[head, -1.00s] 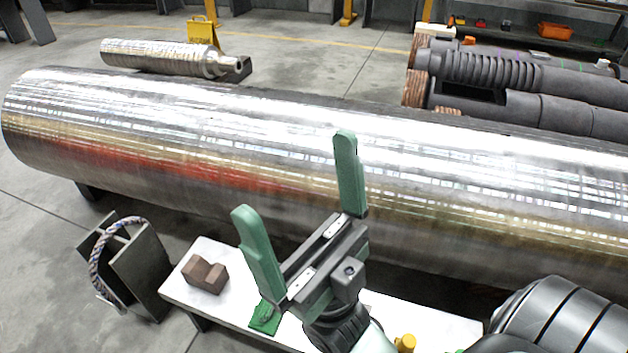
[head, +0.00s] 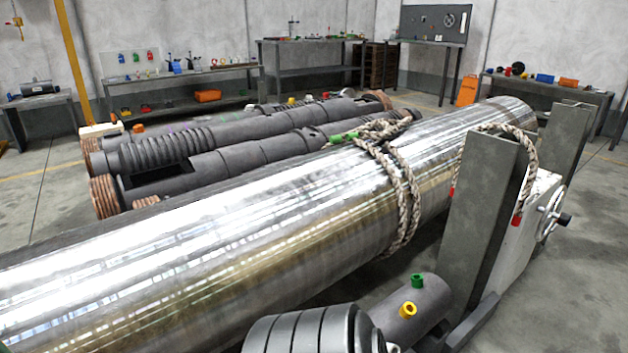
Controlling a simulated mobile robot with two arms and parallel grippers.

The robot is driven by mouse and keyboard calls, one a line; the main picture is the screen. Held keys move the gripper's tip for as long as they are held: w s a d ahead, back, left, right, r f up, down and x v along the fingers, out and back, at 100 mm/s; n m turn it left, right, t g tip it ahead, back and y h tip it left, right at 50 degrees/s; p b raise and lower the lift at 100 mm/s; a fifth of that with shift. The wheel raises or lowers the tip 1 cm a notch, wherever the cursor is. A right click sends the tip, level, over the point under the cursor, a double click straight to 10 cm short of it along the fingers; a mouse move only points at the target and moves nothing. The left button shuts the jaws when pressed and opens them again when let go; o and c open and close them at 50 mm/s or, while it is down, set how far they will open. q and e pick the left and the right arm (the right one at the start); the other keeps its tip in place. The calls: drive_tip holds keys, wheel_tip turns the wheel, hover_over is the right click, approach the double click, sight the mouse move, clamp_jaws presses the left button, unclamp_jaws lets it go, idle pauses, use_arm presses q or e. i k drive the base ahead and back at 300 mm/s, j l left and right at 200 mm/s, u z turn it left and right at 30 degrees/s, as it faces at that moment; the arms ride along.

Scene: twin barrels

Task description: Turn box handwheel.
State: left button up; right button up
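A spoked handwheel (head: 551,214) with a dark knob sits on the right side of a whitish box (head: 532,232) at the right of the head view. I see the wheel at a steep angle. The box stands behind a tall grey steel upright (head: 484,215), which hides part of it. Neither of my grippers is in view now.
A long shiny barrel (head: 250,220) with rope (head: 405,195) around it fills the middle. A dark ribbed cylinder (head: 300,335) and a grey cylinder with green and yellow plugs (head: 415,310) are at the bottom. Floor (head: 590,270) is clear at right.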

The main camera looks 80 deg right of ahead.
sight(553, 215)
drive_tip(key=z, duration=1.55)
drive_tip(key=k+z, duration=0.1)
drive_tip(key=z, duration=1.95)
drive_tip(key=k+z, duration=0.1)
drive_tip(key=z, duration=0.4)
drive_tip(key=u, duration=0.45)
drive_tip(key=i+l+u, duration=0.3)
drive_tip(key=u, duration=0.2)
drive_tip(key=i+l+u, duration=0.2)
drive_tip(key=l+u, duration=0.3)
drive_tip(key=i+l, duration=0.15)
drive_tip(key=l, duration=0.35)
drive_tip(key=i+l+u, duration=0.1)
drive_tip(key=l, duration=0.35)
drive_tip(key=i+l+u, duration=0.1)
drive_tip(key=l, duration=0.4)
drive_tip(key=i+l, duration=0.2)
drive_tip(key=l, duration=0.3)
drive_tip(key=i+l+u, duration=0.1)
drive_tip(key=l, duration=0.4)
